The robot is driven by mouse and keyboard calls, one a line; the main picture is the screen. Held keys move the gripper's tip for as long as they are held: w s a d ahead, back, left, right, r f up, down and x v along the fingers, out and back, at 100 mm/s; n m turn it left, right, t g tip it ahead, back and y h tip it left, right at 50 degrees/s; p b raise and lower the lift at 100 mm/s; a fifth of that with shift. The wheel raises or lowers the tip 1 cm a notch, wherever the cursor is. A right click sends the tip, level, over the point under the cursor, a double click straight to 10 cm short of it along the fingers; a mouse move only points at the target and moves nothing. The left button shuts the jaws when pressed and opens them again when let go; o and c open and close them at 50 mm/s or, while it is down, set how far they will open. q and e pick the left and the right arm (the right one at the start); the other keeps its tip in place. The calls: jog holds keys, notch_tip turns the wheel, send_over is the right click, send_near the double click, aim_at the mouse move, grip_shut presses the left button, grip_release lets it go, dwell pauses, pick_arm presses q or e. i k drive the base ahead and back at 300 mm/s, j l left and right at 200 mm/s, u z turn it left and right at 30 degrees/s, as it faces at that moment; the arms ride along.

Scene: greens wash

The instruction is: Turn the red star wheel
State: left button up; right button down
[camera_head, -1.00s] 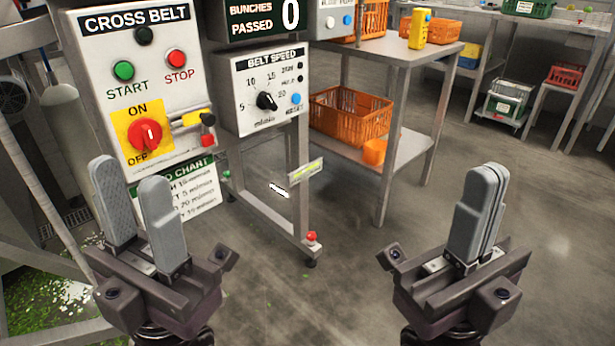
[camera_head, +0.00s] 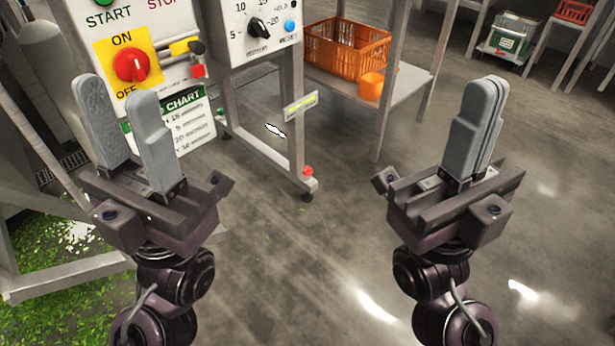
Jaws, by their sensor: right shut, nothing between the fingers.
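I cannot make out a star-shaped red wheel in this view. A red rotary switch (camera_head: 131,65) sits on a yellow ON/OFF plate on the white panel at the upper left. A small red knob (camera_head: 308,171) sits low on the stand's foot. My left gripper (camera_head: 116,92) is open and empty, its fingers pointing up with a gap between them, in front of the panel's lower part in the picture. My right gripper (camera_head: 482,90) is shut and empty, over open floor at the right.
The belt speed box (camera_head: 275,45) with a black dial stands right of the panel. Leaf scraps (camera_head: 60,280) litter the floor at left. The middle floor is clear.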

aim_at(306, 171)
jog(key=i+l+u, duration=0.1)
jog(key=u, duration=0.85)
jog(key=i+l+u, duration=0.15)
jog(key=l+u, duration=0.35)
jog(key=l, duration=0.2)
jog(key=l+u, duration=0.45)
jog(key=l, duration=1.2)
jog(key=k+u, duration=0.05)
